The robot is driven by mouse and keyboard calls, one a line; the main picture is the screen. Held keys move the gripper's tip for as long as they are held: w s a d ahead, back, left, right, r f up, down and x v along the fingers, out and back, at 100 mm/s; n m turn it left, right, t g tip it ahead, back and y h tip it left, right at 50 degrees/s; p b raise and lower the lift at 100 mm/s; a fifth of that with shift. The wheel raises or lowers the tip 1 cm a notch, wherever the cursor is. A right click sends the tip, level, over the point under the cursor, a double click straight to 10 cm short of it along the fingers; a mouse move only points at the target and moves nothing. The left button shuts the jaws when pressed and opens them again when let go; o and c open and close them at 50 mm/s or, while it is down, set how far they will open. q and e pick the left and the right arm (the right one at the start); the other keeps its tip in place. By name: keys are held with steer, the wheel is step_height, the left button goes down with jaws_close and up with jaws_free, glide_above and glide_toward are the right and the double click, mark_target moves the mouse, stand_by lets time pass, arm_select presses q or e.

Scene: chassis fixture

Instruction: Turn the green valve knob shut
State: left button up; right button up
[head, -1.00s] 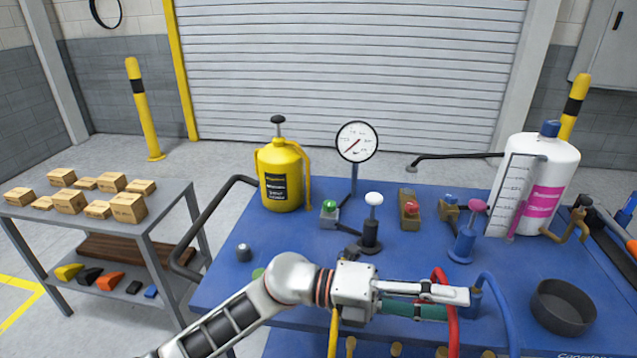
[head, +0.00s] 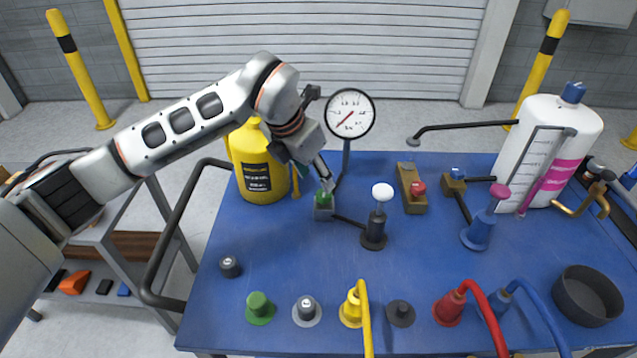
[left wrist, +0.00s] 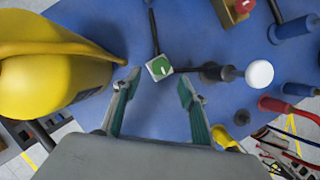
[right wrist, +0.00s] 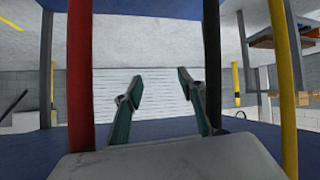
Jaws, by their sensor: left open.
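The green valve knob (head: 323,199) sits on a small grey block at the back of the blue bench, partly covered by my left gripper in the head view. In the left wrist view the knob (left wrist: 160,68) shows a white mark on its face and lies just beyond my fingertips, between their lines. My left gripper (head: 327,180) is open and empty, pointing down at the knob from above; I cannot tell whether it touches. My right gripper (right wrist: 161,84) is open and empty in the right wrist view, with red and yellow hoses near it.
A yellow sprayer bottle (head: 256,178) stands close left of the knob. A round gauge (head: 349,113) on a post rises behind it. A white-topped plunger (head: 381,192) and a red-knobbed valve (head: 418,188) stand to the right. Several capped fittings and hoses line the front edge.

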mark_target(324, 193)
arm_select(q)
steer(key=p+x, duration=0.1)
steer(key=x, duration=0.5)
steer(key=shift+d+f, duration=0.2)
steer(key=shift+f, duration=0.1)
steer(key=c, duration=1.1)
